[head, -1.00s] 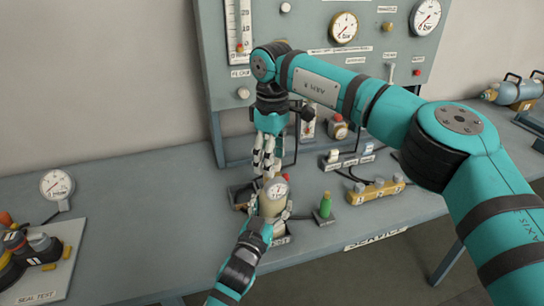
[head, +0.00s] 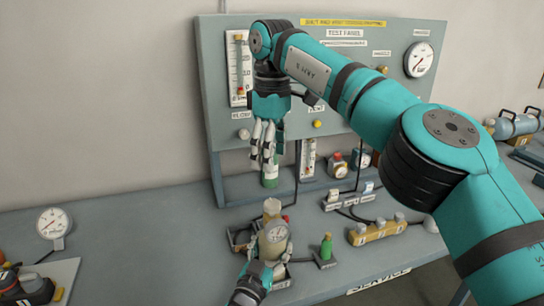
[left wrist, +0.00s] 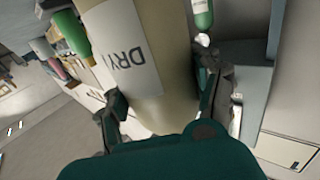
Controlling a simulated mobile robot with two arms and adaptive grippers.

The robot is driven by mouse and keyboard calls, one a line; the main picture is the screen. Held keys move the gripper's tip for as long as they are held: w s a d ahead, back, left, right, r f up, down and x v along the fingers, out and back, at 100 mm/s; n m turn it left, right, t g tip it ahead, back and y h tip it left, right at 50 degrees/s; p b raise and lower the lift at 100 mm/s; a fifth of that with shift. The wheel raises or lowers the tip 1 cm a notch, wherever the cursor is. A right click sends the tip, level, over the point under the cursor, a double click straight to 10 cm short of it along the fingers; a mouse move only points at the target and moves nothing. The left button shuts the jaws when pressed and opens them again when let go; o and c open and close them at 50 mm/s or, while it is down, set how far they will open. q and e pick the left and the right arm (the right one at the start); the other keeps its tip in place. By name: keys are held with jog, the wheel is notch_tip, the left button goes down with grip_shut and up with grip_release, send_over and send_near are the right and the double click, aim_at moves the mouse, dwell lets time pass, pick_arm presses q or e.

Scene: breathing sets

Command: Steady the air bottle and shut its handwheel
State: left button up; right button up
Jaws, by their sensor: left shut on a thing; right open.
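The cream air bottle (head: 268,248) stands on the bench, with a round gauge (head: 277,232) at its upper front. A beige cylindrical piece (head: 271,206) shows above it; I cannot clearly tell the handwheel. My left gripper (head: 264,268) is shut around the bottle's body. The left wrist view shows the bottle (left wrist: 155,85) with its "DRY" label between the fingers. My right gripper (head: 268,150) is open, fingers down, above the bottle and apart from it. A green cylinder (head: 270,178) shows just below its fingertips; I cannot tell whether they touch.
The test panel (head: 340,100) stands behind. A seal test board (head: 62,272) and gauge (head: 54,222) are at left.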

pick_arm(q)
jog(key=o, duration=1.8)
